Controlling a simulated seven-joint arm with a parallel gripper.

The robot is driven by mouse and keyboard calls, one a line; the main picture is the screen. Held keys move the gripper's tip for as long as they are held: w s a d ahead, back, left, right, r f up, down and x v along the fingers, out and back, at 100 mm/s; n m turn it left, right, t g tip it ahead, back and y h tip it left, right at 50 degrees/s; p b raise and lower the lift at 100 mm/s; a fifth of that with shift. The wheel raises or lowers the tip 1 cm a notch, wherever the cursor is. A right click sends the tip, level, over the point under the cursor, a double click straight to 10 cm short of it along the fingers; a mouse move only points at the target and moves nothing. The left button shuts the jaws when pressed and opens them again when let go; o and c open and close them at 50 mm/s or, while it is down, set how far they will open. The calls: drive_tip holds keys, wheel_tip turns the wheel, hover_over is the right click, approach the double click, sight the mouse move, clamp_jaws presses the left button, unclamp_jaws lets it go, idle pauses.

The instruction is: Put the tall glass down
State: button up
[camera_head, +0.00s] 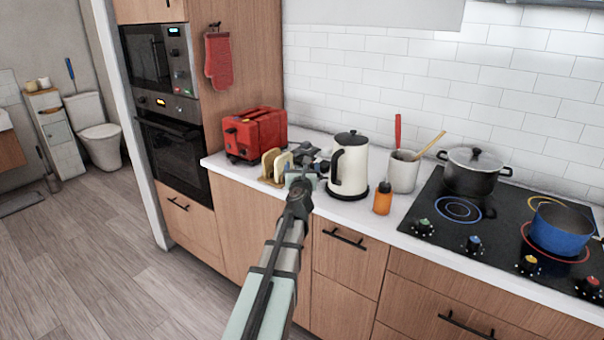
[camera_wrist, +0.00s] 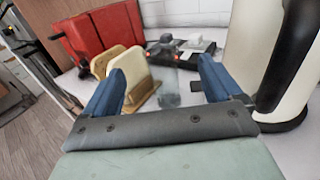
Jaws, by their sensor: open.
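The tall glass (camera_wrist: 172,88) is clear and faint in the wrist view. It appears upright on the white counter between the two blue fingers of my gripper (camera_wrist: 162,78), with its edges hard to make out. My gripper is open, with a finger on each side of the glass. I cannot tell whether either finger touches it. In the head view my gripper (camera_head: 303,172) is at the counter's front, between the bread holder and the kettle. There I cannot tell the glass apart from the gripper.
A wooden holder with bread-like slices (camera_head: 275,165) stands close on the left, with the red toaster (camera_head: 255,133) behind it. The white kettle (camera_head: 348,168) is close on the right. An orange bottle (camera_head: 382,198), a utensil pot (camera_head: 403,173) and the stove (camera_head: 490,225) lie farther right.

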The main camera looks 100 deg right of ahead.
approach(302, 156)
drive_tip(key=d+r, duration=0.2)
drive_tip(key=shift+s+d+f, duration=0.2)
drive_tip(key=shift+s+d, duration=0.05)
drive_tip(key=shift+d, duration=0.65)
drive_tip(key=shift+s+d+f, duration=0.2)
drive_tip(key=shift+d, duration=0.65)
drive_tip(key=shift+s+d+f, duration=0.2)
drive_tip(key=shift+s+d, duration=0.05)
drive_tip(key=shift+d, duration=0.65)
drive_tip(key=c, duration=1.7)
drive_tip(key=shift+o, duration=0.2)
drive_tip(key=shift+r, duration=0.15)
wheel_tip(302, 156, up, 10)
